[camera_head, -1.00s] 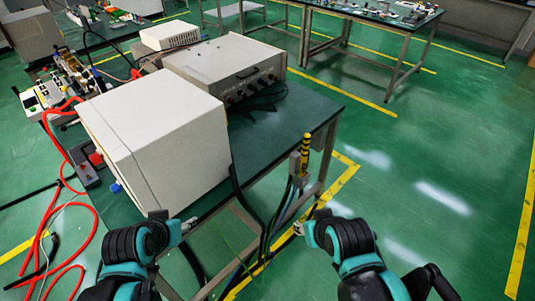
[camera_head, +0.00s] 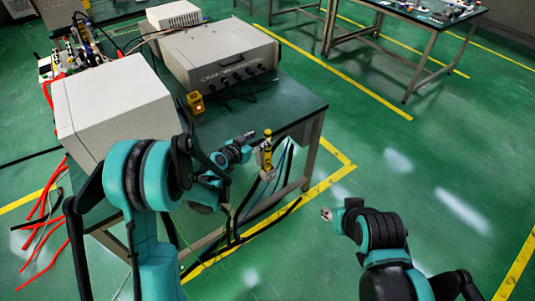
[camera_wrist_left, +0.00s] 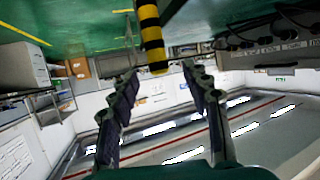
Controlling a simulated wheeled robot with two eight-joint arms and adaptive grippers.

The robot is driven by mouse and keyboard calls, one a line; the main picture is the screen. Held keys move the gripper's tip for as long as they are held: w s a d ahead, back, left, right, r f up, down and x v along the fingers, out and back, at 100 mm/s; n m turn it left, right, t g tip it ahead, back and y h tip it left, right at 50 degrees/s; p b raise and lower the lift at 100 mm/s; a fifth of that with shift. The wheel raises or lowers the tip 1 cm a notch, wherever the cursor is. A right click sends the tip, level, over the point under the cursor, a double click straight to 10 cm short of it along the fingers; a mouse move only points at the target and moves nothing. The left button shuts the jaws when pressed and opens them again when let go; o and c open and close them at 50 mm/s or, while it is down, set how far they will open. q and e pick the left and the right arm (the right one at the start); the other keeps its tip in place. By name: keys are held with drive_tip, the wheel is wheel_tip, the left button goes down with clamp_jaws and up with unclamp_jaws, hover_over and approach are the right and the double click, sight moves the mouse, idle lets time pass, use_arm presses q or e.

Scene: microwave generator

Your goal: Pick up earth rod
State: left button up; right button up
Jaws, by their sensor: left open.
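The earth rod (camera_head: 267,145), striped yellow and black, stands upright in a holder at the table's near right edge. It also shows in the left wrist view (camera_wrist_left: 151,38), its striped end between the two spread fingertips. My left gripper (camera_head: 253,136) is open beside the rod's upper part, coming from the left. The left wrist view shows its fingers (camera_wrist_left: 160,69) apart on both sides of the rod's end; contact cannot be told. My right gripper (camera_head: 326,213) hangs over the floor at the right, away from the rod; its finger opening is too small to judge.
The dark green table (camera_head: 300,104) carries a large white box (camera_head: 110,100), a grey instrument with knobs (camera_head: 220,58) and a small yellow box with a lit orange spot (camera_head: 196,103). Cables hang below the rod's holder. The floor (camera_head: 380,130) at the right is clear.

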sight(266, 137)
use_arm(q)
drive_tip(key=shift+b+x, duration=0.3)
drive_tip(key=shift+x, duration=0.8)
drive_tip(key=b+x, duration=0.1)
drive_tip(key=x, duration=0.1)
drive_tip(key=b+x, duration=0.1)
drive_tip(key=x, duration=0.1)
drive_tip(key=shift+d+f, duration=0.25)
drive_tip(key=shift+f, duration=0.1)
drive_tip(key=shift+w+d+f, duration=0.1)
drive_tip(key=shift+w+d, duration=0.05)
drive_tip(key=shift+w, duration=0.1)
clamp_jaws()
